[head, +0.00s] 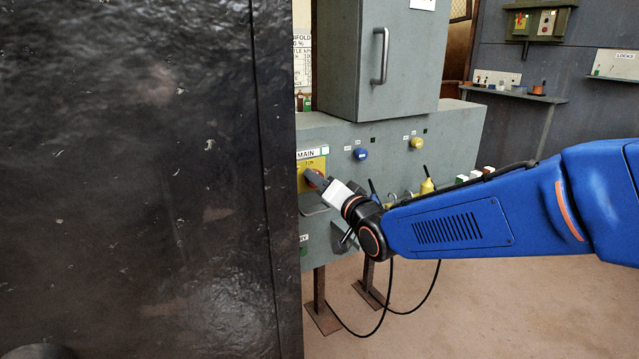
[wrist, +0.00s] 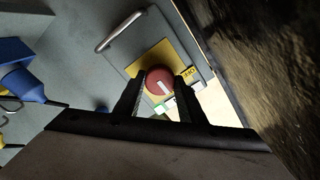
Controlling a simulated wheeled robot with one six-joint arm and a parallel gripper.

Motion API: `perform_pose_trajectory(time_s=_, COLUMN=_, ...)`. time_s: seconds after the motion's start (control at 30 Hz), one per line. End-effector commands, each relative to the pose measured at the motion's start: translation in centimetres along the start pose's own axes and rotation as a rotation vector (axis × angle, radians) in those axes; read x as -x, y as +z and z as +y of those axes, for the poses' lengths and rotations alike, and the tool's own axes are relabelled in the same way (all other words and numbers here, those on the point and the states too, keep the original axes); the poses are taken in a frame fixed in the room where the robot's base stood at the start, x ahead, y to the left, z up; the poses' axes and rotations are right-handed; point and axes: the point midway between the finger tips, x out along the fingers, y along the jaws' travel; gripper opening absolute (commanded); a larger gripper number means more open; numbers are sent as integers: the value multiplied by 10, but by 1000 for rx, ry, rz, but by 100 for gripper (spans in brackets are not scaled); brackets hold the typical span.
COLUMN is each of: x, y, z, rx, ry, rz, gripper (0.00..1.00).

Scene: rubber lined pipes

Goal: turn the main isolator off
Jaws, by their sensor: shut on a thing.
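The main isolator is a red rotary knob (wrist: 159,81) on a yellow plate (wrist: 143,63), under a label reading MAIN (head: 307,154) on the grey cabinet front. In the head view the knob (head: 314,178) is mostly hidden behind my gripper (head: 322,183). My gripper's dark fingers (wrist: 160,92) lie on both sides of the knob in the wrist view and are shut on it. A pale bar mark shows on the knob's face in the wrist view.
A large dark panel (head: 140,180) stands close on the left. A grey upper cabinet (head: 375,60) with a bar handle sits above the bench. A blue knob (head: 360,154), a yellow knob (head: 416,143) and a yellow bottle-shaped thing (head: 427,184) are to the right. A cable hangs below my arm.

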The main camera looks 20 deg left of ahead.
Motion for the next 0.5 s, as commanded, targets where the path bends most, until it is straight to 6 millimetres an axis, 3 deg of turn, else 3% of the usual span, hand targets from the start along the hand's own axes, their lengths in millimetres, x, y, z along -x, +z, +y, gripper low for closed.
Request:
perform_pose_trajectory(time_s=0.27, x=0, y=0, z=0, rx=79, ry=0, rz=0, gripper=14)
perform_pose_trajectory(time_s=0.5, x=0, y=0, z=0, rx=256, ry=1, rz=0, gripper=14)
